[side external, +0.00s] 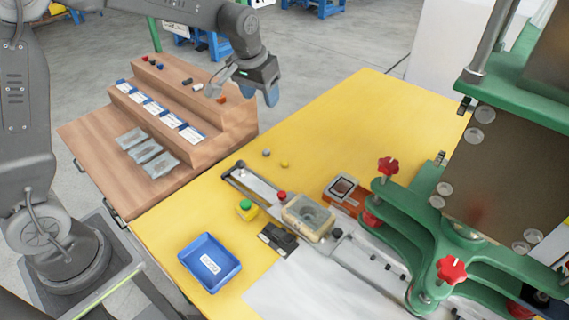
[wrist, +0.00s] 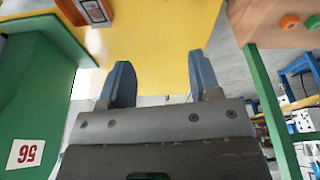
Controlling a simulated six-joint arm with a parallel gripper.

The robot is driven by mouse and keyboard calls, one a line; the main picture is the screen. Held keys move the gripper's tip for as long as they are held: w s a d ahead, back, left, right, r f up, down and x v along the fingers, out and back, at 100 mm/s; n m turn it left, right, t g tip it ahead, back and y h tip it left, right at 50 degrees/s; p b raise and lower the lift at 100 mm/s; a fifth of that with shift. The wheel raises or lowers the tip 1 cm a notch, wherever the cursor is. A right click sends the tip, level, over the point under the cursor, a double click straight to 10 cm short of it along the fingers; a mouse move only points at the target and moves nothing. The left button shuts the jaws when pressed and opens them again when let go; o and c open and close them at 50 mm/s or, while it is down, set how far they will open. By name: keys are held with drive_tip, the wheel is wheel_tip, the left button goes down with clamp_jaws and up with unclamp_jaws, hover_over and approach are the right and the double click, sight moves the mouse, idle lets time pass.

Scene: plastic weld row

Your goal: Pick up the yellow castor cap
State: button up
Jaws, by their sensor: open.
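The yellow castor cap (side external: 285,164) is a small round piece on the yellow table, in the side external view. A small grey cap (side external: 266,153) lies just left of and behind it. My gripper (side external: 243,95) hangs above the far end of the wooden rack, up and left of the yellow cap and well apart from it. In the wrist view my gripper (wrist: 159,66) is open, with nothing between its two blue-grey fingers. I cannot make out the yellow cap in the wrist view.
The stepped wooden rack (side external: 105,178) holds small coloured caps, labels and grey bags. A green press (side external: 432,232) stands at right. The table's far part is clear.

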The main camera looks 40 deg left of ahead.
drive_tip(key=w+a+f+g, duration=0.1)
drive_tip(key=w+f, duration=0.7)
drive_tip(key=f, duration=0.4)
hover_over(284, 161)
drive_tip(key=d, duration=0.1)
drive_tip(key=shift+n, duration=0.3)
drive_tip(key=f, duration=1.1)
drive_tip(key=shift+s, duration=0.35)
drive_tip(key=shift+w+a+f, duration=0.1)
drive_tip(key=shift+a+f, duration=0.05)
drive_tip(key=shift+f, duration=0.9)
drive_tip(key=shift+w+a+f, duration=0.1)
drive_tip(key=shift+f, duration=0.9)
drive_tip(key=shift+w+a+f, duration=0.1)
drive_tip(key=shift+a+f, duration=0.05)
drive_tip(key=shift+f, duration=0.9)
drive_tip(key=c, duration=1)
